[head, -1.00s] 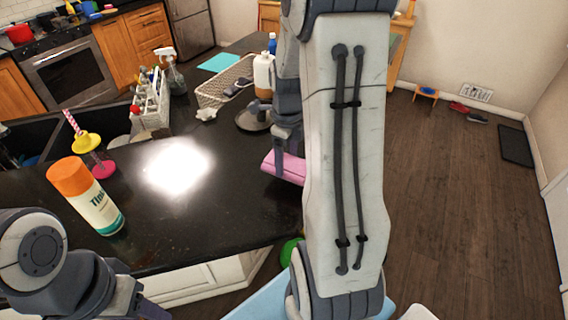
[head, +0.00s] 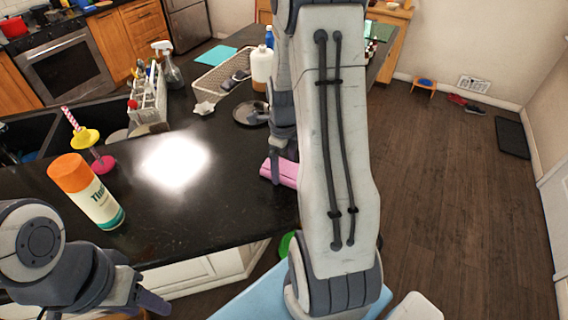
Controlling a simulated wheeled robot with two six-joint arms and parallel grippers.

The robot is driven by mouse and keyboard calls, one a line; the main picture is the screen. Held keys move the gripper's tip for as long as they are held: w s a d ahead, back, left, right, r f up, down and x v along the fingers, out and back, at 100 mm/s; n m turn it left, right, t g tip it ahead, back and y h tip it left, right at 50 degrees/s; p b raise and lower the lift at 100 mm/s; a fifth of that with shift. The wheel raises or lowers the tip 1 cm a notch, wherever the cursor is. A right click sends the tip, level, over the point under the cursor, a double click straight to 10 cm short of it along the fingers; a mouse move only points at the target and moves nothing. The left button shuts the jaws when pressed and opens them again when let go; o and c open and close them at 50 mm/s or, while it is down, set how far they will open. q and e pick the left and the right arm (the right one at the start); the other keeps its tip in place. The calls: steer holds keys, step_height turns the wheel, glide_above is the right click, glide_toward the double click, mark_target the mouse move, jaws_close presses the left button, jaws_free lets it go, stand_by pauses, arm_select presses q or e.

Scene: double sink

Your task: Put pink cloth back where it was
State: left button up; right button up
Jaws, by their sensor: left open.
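The pink cloth (head: 284,174) is a small folded piece at the right side of the black counter, near its edge. My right arm hides its right part. My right gripper (head: 283,164) is at the cloth, with one finger in front of it; the other finger is mostly hidden. It appears shut on the cloth. Whether the cloth touches the counter is hard to tell. My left gripper (head: 146,298) is open and empty at the bottom left, in front of the counter.
An orange-capped spray can (head: 90,194) and a pink-yellow stand (head: 90,140) stand at the left. A bottle caddy (head: 148,104), wire basket (head: 222,78), dark pan (head: 250,114) and soap bottle (head: 261,66) are farther back. The middle counter is clear.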

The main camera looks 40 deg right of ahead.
mark_target(284, 167)
steer(key=shift+r, duration=0.1)
steer(key=shift+r, duration=0.25)
step_height(284, 167, up, 12)
steer(key=b, duration=0.2)
steer(key=s+a+n, duration=0.3)
steer(key=a+n, duration=1.4)
steer(key=a, duration=0.2)
steer(key=s+a+f+n, duration=0.1)
steer(key=s+a+n, duration=0.5)
steer(key=n, duration=0.5)
steer(key=s+a+f+n+y, duration=0.1)
steer(key=s+a+n, duration=0.4)
steer(key=n, duration=0.6)
steer(key=s, duration=0.2)
steer(key=shift+s+a+f, duration=0.3)
steer(key=shift+a, duration=0.05)
